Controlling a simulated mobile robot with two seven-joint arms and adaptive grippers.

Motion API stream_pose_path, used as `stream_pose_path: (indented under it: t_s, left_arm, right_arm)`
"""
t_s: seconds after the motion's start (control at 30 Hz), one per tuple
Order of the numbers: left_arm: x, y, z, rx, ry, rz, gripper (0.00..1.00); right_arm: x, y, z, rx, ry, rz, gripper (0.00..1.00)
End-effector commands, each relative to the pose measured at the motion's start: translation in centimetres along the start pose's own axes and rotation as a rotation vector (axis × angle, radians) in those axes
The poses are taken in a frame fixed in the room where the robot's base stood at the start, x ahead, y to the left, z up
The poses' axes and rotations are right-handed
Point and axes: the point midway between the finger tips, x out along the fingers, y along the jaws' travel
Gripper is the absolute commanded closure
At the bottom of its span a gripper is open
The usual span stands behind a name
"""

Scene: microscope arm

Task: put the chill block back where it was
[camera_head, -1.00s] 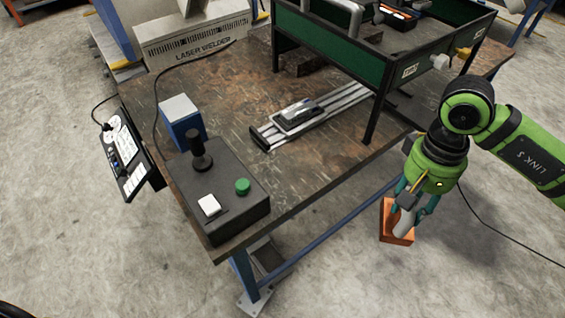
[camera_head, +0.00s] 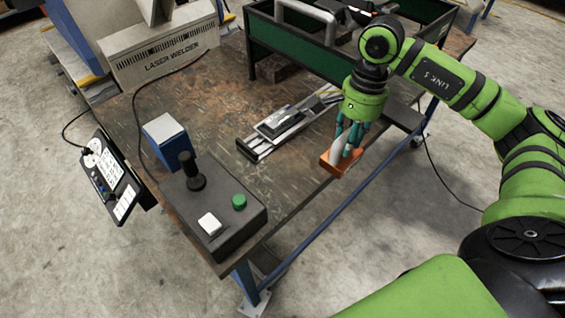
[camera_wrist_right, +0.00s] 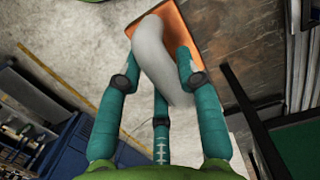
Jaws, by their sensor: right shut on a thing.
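The chill block is an orange-copper block (camera_head: 334,164) with a pale grey handle. My right gripper (camera_head: 349,142) is shut on the grey handle, and the block hangs below its fingers at the near right edge of the workbench (camera_head: 230,95). Whether it is over the top or just outside the edge is hard to tell. In the right wrist view, the teal fingers (camera_wrist_right: 155,78) close around the handle (camera_wrist_right: 155,60), and the orange plate (camera_wrist_right: 195,35) shows beyond it. My left gripper is not in view.
A metal slide rail with a dark clamped part (camera_head: 279,123) lies on the bench left of the block. A green-sided frame (camera_head: 292,48) stands behind. A control box (camera_head: 213,196) with joystick and buttons and a blue box (camera_head: 166,138) stand at the near left.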

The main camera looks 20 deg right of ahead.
Motion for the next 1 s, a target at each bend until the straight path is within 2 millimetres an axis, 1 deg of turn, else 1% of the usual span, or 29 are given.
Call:
stream_pose_path:
  t_s: [0.03, 0.1, 0.17, 0.27, 0.7, 0.83, 1.0]
  left_arm:
    - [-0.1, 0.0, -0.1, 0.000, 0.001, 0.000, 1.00]
    - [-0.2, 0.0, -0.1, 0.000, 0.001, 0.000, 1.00]
    - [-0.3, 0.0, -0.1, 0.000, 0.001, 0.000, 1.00]
    - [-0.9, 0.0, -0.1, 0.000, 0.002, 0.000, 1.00]
    - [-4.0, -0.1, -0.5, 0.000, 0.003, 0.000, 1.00]
    - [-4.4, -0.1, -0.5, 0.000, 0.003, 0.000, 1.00]
    - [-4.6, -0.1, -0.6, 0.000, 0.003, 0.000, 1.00]
  right_arm:
    - [-0.5, 0.0, -0.2, 0.016, 0.000, -0.010, 1.00]
    - [-0.5, -0.1, -0.3, 0.025, 0.000, -0.011, 1.00]
    - [-0.3, -0.3, -0.2, 0.026, -0.002, -0.012, 1.00]
    - [0.2, -1.4, 0.3, 0.023, -0.005, -0.013, 1.00]
    - [5.1, -8.6, 3.0, 0.020, -0.005, -0.011, 1.00]
    - [6.2, -10.1, 3.4, 0.022, -0.005, -0.013, 1.00]
    - [6.9, -10.8, 3.6, 0.021, -0.002, -0.012, 1.00]
